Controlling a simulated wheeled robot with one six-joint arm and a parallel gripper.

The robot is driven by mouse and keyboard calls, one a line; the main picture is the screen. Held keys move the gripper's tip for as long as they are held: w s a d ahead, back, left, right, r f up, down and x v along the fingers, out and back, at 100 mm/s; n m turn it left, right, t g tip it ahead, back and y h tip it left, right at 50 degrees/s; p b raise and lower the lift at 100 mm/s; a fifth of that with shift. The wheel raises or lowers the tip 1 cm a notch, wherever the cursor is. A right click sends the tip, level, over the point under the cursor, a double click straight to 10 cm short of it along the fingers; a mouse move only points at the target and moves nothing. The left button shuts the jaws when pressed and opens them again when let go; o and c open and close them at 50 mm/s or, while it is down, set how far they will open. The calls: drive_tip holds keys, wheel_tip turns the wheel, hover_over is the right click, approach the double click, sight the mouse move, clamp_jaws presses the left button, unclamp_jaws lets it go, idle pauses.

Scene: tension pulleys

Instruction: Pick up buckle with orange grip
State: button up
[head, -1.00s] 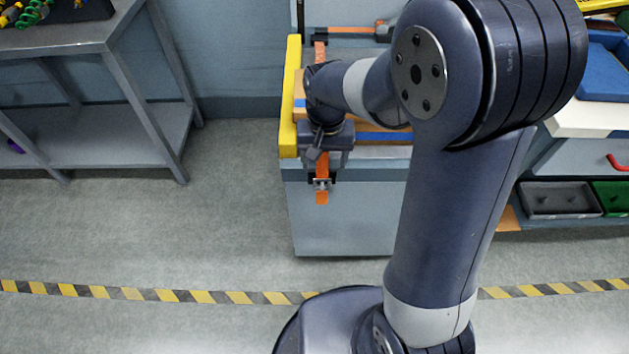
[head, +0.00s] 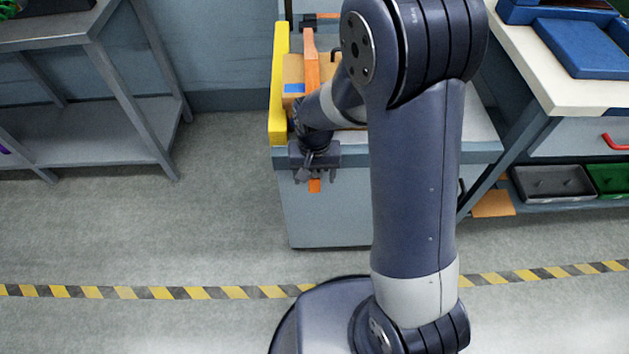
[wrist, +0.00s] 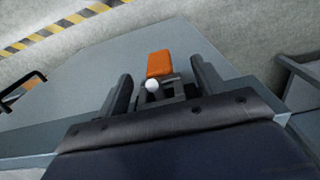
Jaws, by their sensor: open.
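The buckle with the orange grip (wrist: 159,64) shows in the wrist view as an orange block end with a grey metal part below it, between my two fingers. A white round knob on it partly covers the metal part. In the head view the orange grip end (head: 314,186) hangs below my gripper at the front of the cart; the metal part is hidden there. My gripper (head: 314,176) is open, with one finger on each side of the buckle. In the wrist view the fingers of my gripper (wrist: 162,85) appear apart from it; contact is not clear.
An orange strap (head: 311,62) runs over the cart top beside a yellow edge bar (head: 279,85). A grey shelf table (head: 90,130) stands at the left. A white-topped bench (head: 570,95) with blue trays stands at the right. Striped tape crosses the open floor.

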drive_tip(key=c, duration=1.1)
drive_tip(key=shift+o, duration=0.2)
drive_tip(key=shift+r, duration=0.1)
drive_tip(key=shift+r+p, duration=0.3)
drive_tip(key=shift+r, duration=0.45)
drive_tip(key=s+f, duration=0.2)
drive_tip(key=s, duration=1.9)
drive_tip(key=shift+s+a+f, duration=0.3)
drive_tip(key=shift+f, duration=0.05)
